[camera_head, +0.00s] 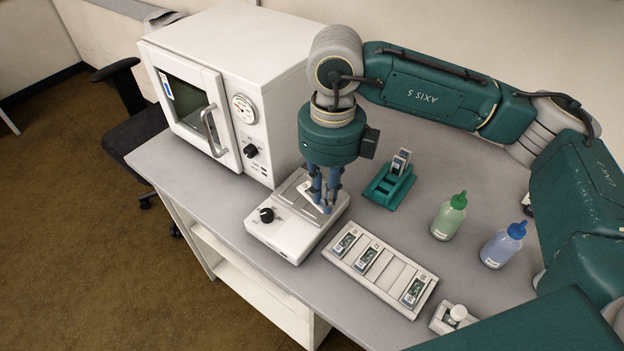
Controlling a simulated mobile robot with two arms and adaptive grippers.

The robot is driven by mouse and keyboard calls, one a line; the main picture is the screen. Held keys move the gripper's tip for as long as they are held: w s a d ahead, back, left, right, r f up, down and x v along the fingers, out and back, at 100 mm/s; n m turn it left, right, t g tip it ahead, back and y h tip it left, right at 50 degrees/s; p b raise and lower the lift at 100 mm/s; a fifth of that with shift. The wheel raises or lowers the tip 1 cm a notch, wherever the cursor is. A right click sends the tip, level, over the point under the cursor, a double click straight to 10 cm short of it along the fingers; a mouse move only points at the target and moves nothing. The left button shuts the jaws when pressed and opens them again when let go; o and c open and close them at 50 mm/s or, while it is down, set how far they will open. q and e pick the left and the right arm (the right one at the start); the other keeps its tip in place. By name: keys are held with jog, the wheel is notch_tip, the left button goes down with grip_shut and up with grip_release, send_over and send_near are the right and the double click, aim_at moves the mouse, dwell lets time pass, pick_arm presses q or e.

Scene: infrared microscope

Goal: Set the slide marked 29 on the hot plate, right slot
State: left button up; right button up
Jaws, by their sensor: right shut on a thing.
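The hot plate (282,240) is a low white box with a black knob, standing on the bench in front of the white oven. My right gripper (324,204) points down over the right part of its top. It is shut on a slide, mostly hidden by the blue fingers; a pale edge shows between and beside them. Its mark cannot be read, and I cannot tell whether it touches the plate. A white slide rack (392,274) holds several labelled slides, with some empty places. My left gripper is not in view.
A white oven (225,90) stands behind and left of the hot plate. A green holder (388,190) with a slide upright in it stands to the right. A green-capped bottle (448,217), a blue-capped bottle (502,246) and a small white item (453,318) stand further right.

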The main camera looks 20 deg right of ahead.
aim_at(312, 210)
jog(key=m, duration=0.2)
jog(key=w+m, duration=0.1)
jog(key=m, duration=0.2)
jog(key=shift+w+a+m, duration=0.3)
jog(key=shift+a+m, duration=0.1)
jog(key=m, duration=0.2)
jog(key=shift+w+a+m, duration=0.15)
jog(key=shift+w+m, duration=0.2)
jog(key=shift+m, duration=0.05)
jog(key=m, duration=0.2)
jog(key=w+m, duration=0.1)
jog(key=m, duration=0.1)
jog(key=shift+a+r, duration=0.1)
jog(key=shift+a, duration=0.1)
jog(key=m, duration=0.2)
jog(key=shift+w+a+m, duration=0.15)
jog(key=shift+w+m, duration=0.15)
jog(key=shift+w, duration=0.05)
jog(key=shift+f+b, duration=0.75)
jog(key=shift+f, duration=0.85)
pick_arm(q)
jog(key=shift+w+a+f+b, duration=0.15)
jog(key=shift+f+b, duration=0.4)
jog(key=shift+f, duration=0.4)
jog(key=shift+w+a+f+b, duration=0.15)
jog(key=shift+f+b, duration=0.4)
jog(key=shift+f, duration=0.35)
pick_arm(e)
jog(key=shift+f, duration=1.25)
